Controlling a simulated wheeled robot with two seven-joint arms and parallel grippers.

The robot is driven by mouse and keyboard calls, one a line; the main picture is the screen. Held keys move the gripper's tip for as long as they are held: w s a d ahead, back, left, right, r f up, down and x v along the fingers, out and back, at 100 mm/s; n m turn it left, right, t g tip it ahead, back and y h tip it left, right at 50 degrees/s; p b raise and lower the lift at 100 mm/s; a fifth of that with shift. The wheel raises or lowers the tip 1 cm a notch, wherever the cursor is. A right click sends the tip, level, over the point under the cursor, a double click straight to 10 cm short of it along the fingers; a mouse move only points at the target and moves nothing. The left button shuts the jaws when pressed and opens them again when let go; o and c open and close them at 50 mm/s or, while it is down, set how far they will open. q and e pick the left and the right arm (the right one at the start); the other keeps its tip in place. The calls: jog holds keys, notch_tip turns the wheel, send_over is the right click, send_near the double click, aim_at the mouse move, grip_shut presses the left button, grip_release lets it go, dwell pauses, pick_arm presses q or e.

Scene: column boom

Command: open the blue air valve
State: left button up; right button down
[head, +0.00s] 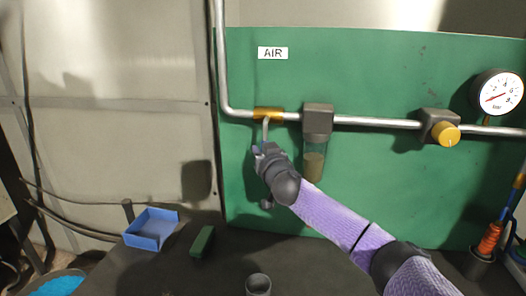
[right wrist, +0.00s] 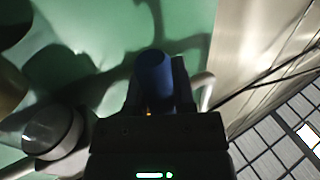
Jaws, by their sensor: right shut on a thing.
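The air valve has a brass body (head: 268,114) on the grey pipe, below and slightly left of the AIR label (head: 273,53). Its metal lever (head: 265,130) hangs down from the body, roughly square to the pipe. My right gripper (head: 262,152) is at the lower end of this lever and hides most of the grip there. In the right wrist view the blue handle grip (right wrist: 153,78) sits between the two fingers of my right gripper (right wrist: 157,95), which is shut on it. My left gripper is not in view.
A grey filter with a clear bowl (head: 314,160) hangs just right of my gripper. Further right are a yellow knob (head: 445,134) and a gauge (head: 499,92). A blue tray (head: 152,229) and a green block (head: 203,241) lie on the dark bench below.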

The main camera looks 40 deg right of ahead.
pick_arm(q)
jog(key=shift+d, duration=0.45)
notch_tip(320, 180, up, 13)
jog(key=p, duration=1.3)
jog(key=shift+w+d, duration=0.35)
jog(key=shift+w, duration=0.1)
pick_arm(e)
jog(key=shift+s+d+r+n+g, duration=0.15)
jog(key=shift+s+d+n+g, duration=0.4)
jog(key=shift+n, duration=0.4)
jog(key=shift+s+d+r+n+g, duration=0.2)
jog(key=shift+s+d+n+g, duration=0.25)
jog(key=shift+s+n, duration=0.35)
jog(key=shift+s+d+r+n+g, duration=0.15)
jog(key=shift+s+d+n+g, duration=0.4)
jog(key=shift+n, duration=0.5)
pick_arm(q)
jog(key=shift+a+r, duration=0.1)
pick_arm(e)
jog(key=shift+a, duration=0.1)
jog(key=shift+c, duration=2.2)
grip_release()
